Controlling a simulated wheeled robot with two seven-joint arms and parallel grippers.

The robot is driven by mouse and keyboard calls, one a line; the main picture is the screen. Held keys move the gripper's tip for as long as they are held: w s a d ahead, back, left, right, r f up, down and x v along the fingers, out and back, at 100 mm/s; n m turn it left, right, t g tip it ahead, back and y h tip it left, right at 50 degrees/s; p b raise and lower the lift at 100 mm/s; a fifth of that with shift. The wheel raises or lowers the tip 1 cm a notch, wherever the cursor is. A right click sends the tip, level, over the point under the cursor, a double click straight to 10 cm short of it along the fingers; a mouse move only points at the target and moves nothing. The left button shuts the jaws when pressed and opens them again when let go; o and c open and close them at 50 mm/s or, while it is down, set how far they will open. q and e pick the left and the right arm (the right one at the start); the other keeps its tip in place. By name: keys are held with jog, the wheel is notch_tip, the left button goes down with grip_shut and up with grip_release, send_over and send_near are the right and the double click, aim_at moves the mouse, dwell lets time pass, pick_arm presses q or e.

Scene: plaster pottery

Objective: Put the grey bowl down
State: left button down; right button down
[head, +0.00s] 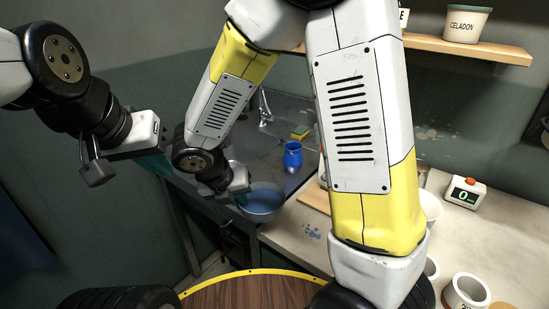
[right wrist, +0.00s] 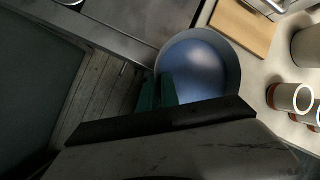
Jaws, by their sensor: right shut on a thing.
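The grey bowl (head: 263,203), bluish inside, is upright or nearly so at the front edge of the counter, by the corner near the sink. My right gripper (head: 238,196) is shut on its near left rim. In the right wrist view the green fingertips (right wrist: 158,92) pinch the rim of the bowl (right wrist: 200,65). The bowl overlaps the counter edge there; I cannot tell whether it touches the counter. My left gripper (head: 126,168) is in the air at the left, empty, its fingers apart.
A blue jar (head: 292,156) and a sponge (head: 300,132) are on the dark sink top behind the bowl. A wooden board (head: 314,197) lies right of the bowl. The pale counter (head: 300,235) in front is mostly clear.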

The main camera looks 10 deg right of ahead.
jog(key=shift+w+r+n, duration=0.1)
jog(key=shift+w+n, duration=0.1)
jog(key=shift+n, duration=0.2)
jog(key=w, duration=0.5)
jog(key=w+a+f, duration=0.1)
jog(key=w, duration=0.9)
jog(key=shift+w+a+f, duration=0.15)
jog(key=shift+a+f, duration=0.1)
jog(key=shift+a, duration=0.05)
jog(key=shift+w+f, duration=0.15)
jog(key=shift+f, duration=0.75)
jog(key=shift+w+f, duration=0.1)
jog(key=shift+f, duration=0.75)
jog(key=c, duration=1.6)
grip_release()
jog(key=shift+f, duration=0.1)
